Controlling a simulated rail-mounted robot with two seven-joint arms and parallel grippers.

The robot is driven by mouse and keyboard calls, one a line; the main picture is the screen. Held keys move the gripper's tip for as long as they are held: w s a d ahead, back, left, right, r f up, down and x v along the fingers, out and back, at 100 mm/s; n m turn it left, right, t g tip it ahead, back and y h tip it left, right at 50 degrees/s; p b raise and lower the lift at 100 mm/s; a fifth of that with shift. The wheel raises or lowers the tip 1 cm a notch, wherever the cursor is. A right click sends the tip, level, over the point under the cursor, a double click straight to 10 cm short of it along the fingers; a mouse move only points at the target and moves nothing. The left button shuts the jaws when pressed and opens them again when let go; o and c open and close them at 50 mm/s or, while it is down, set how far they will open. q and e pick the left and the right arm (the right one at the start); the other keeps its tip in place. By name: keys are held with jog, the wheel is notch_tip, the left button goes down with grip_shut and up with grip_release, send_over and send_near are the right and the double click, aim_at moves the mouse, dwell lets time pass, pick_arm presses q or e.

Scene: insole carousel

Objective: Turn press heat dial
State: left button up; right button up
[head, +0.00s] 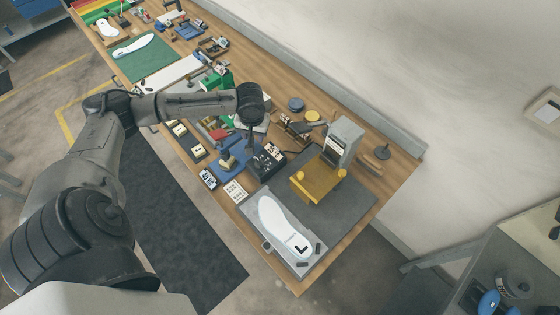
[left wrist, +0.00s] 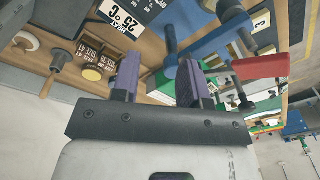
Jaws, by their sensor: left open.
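The heat press, a grey housing (head: 343,142) with a yellow plate (head: 318,188), stands on a dark mat at the near right end of the bench. A black control box (head: 266,162) sits left of it. I cannot make out its dial clearly. My left gripper (head: 250,133) hangs down just above and behind the box, apart from it. In the left wrist view its purple-padded jaws (left wrist: 159,68) are open with nothing held. A dark panel with a white "25 °C" label (left wrist: 120,12) shows upside down beyond the fingertips. My right gripper is out of view.
A white insole marked L (head: 283,228) lies on a grey plate in front of the press. A blue fixture (head: 229,157) is left of the box. A red handle (left wrist: 262,66) and blue bar (left wrist: 188,82) are close beside the jaws. Small stamps (left wrist: 92,74) stand opposite.

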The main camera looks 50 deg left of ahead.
aim_at(259, 161)
pick_arm(q)
jog(key=f+n, duration=0.3)
jog(key=f, duration=0.1)
jog(key=d+f+n, duration=0.1)
jog(key=f+n, duration=0.2)
jog(key=f, duration=0.2)
jog(key=f+n+h, duration=0.1)
jog(key=f+n, duration=0.1)
jog(key=f, duration=0.3)
jog(key=shift+s+d+n+b, duration=0.15)
jog(key=shift+d+n+b, duration=0.1)
jog(key=shift+n+b, duration=0.15)
grip_shut()
dwell(0.3)
